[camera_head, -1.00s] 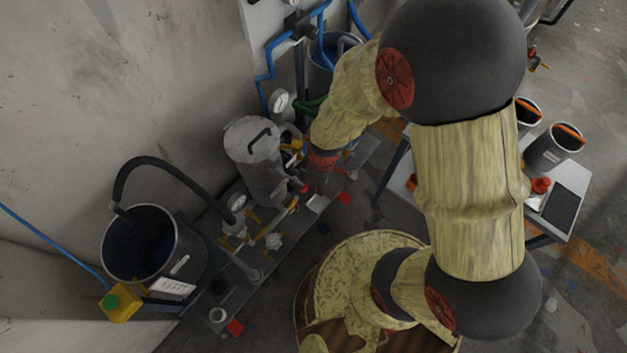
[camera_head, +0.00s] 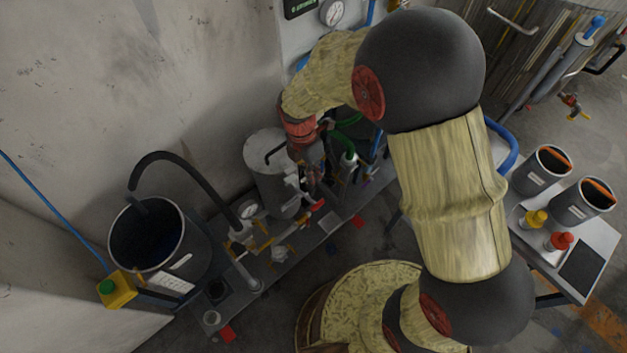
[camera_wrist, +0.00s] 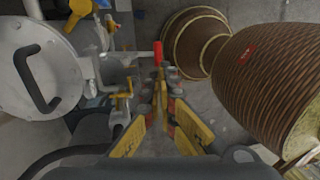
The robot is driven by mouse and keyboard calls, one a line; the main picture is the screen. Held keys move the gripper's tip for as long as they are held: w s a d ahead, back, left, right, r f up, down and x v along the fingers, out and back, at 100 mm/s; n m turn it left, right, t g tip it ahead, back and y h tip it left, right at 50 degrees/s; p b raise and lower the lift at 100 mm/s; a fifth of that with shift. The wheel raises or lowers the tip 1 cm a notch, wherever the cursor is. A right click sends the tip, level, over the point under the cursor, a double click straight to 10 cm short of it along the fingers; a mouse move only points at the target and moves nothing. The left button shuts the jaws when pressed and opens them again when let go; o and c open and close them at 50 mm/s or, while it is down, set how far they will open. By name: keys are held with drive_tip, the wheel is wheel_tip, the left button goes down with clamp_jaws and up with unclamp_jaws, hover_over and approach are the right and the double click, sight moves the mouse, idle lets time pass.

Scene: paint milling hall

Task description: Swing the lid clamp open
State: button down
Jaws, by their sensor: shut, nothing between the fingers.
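The grey cylindrical vessel (camera_head: 272,174) stands on the bench against the wall. Its round lid (camera_wrist: 38,72) with a black bar handle fills the left of the wrist view. A grey lever with a red grip (camera_wrist: 158,53) reaches out from the vessel's side and looks like the lid clamp; its red end (camera_head: 317,205) also shows in the head view. My gripper (camera_wrist: 164,84) is shut and empty, its fingertips close to the red grip in the picture; contact cannot be told. In the head view my gripper (camera_head: 318,182) is beside the vessel, partly hidden among fittings.
Valves with yellow handles (camera_head: 262,247) and a dark bucket (camera_head: 146,240) with a black hose stand left along the bench. A side table (camera_head: 592,238) at right carries two dark cans and red and yellow bottles. Blue and green hoses run behind the vessel.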

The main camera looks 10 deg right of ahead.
sight(318, 206)
drive_tip(key=f+b, duration=0.1)
drive_tip(key=f, duration=0.2)
drive_tip(key=s+f+b, duration=0.1)
drive_tip(key=f, duration=0.3)
drive_tip(key=d+f+b, duration=0.1)
drive_tip(key=f, duration=0.3)
drive_tip(key=shift+s+d+f, duration=0.1)
drive_tip(key=shift+s+f, duration=0.1)
drive_tip(key=shift+s, duration=0.2)
drive_tip(key=shift+s+f, duration=0.1)
drive_tip(key=shift+s+d+f+p, duration=0.15)
drive_tip(key=shift+f+p, duration=0.15)
drive_tip(key=shift+f, duration=0.1)
drive_tip(key=shift+s+d+f+p, duration=0.1)
drive_tip(key=shift+s+f+p, duration=0.05)
drive_tip(key=shift+f+p, duration=0.15)
drive_tip(key=shift+f, duration=0.35)
drive_tip(key=shift+r, duration=0.1)
wheel_tip(318, 206, up, 14)
drive_tip(key=p, duration=0.5)
drive_tip(key=shift+w+a, duration=0.25)
drive_tip(key=shift+w, duration=0.15)
